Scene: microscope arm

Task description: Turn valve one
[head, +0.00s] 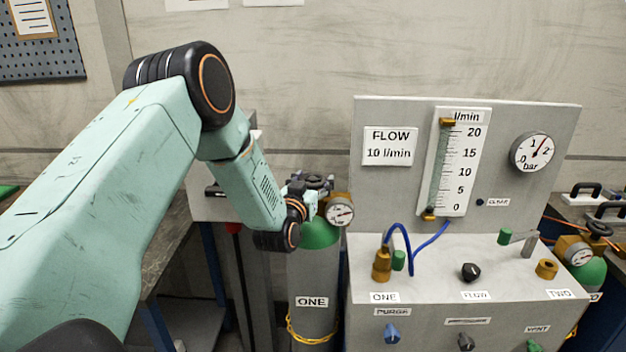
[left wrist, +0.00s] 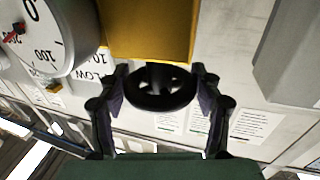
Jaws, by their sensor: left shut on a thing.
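Cylinder ONE (head: 315,270) is a grey gas bottle with a green shoulder, standing left of the flow panel. Its valve is a black handwheel (left wrist: 160,88) beside a brass body (left wrist: 148,32). My left gripper (head: 312,184) is at the top of this cylinder. In the left wrist view my left gripper (left wrist: 160,82) has one finger on each side of the handwheel and is shut on it. A round pressure gauge (head: 340,212) sits just right of the gripper, and it also shows in the left wrist view (left wrist: 48,38). My right gripper is not in view.
The flow panel (head: 366,210) with a flow tube (head: 438,165), bar gauge (head: 532,153) and several knobs stands close to the right. A second green-topped cylinder (head: 590,276) is at the far right. A yellow band (head: 310,336) circles cylinder ONE.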

